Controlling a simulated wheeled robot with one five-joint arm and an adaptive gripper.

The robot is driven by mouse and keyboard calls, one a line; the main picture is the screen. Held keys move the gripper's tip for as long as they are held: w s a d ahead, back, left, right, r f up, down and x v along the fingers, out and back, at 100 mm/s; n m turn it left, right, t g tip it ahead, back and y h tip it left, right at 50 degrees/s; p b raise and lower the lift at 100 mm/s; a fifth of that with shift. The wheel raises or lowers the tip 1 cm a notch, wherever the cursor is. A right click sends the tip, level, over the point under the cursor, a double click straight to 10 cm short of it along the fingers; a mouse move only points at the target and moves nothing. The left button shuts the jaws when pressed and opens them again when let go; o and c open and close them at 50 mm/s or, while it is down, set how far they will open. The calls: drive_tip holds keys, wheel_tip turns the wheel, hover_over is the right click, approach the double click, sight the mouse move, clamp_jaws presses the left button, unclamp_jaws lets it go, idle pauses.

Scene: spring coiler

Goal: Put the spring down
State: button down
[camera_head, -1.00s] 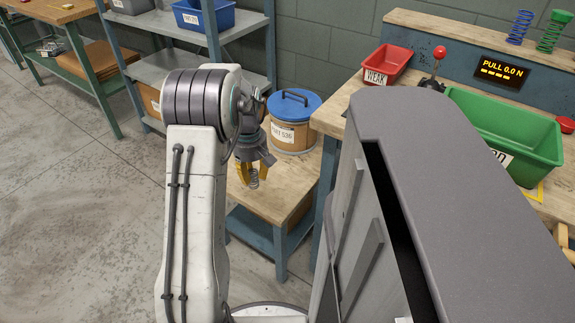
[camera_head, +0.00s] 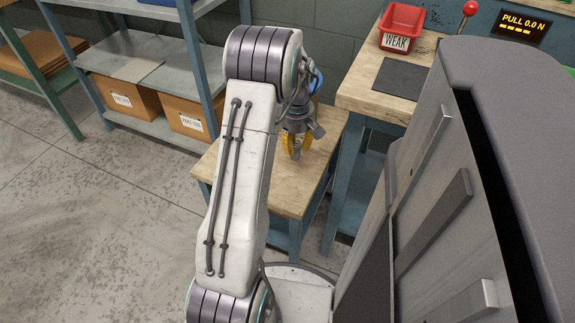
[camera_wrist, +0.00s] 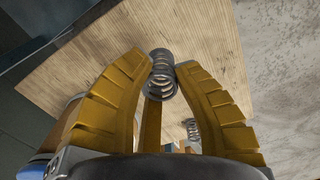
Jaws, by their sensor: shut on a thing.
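My gripper (camera_head: 295,148) has yellow fingers and is over the small wooden table (camera_head: 268,188). In the wrist view, my gripper (camera_wrist: 163,75) is shut on a grey coiled spring (camera_wrist: 161,86), held between the fingertips. The table's wooden top (camera_wrist: 195,35) lies beneath it. I cannot tell how far the spring is above the wood or whether it touches. A second small grey coil (camera_wrist: 193,130) shows lower down, beside the right finger. The held spring is not clear in the head view.
The workbench at the right holds a red bin labelled WEAK (camera_head: 402,24), a dark mat (camera_head: 402,77) and a display reading PULL 0.0 N (camera_head: 524,25). A blue-lidded drum (camera_head: 317,80) is mostly hidden behind my arm. A shelf with cardboard boxes (camera_head: 118,97) stands at the left.

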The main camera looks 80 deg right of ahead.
drive_tip(key=shift+f+b, duration=3.2)
drive_tip(key=shift+f, duration=1.25)
drive_tip(key=shift+f+b, duration=0.15)
drive_tip(key=shift+b, duration=0.15)
drive_tip(key=c, duration=1.1)
unclamp_jaws()
drive_tip(key=shift+o, duration=0.2)
drive_tip(key=shift+r, duration=0.2)
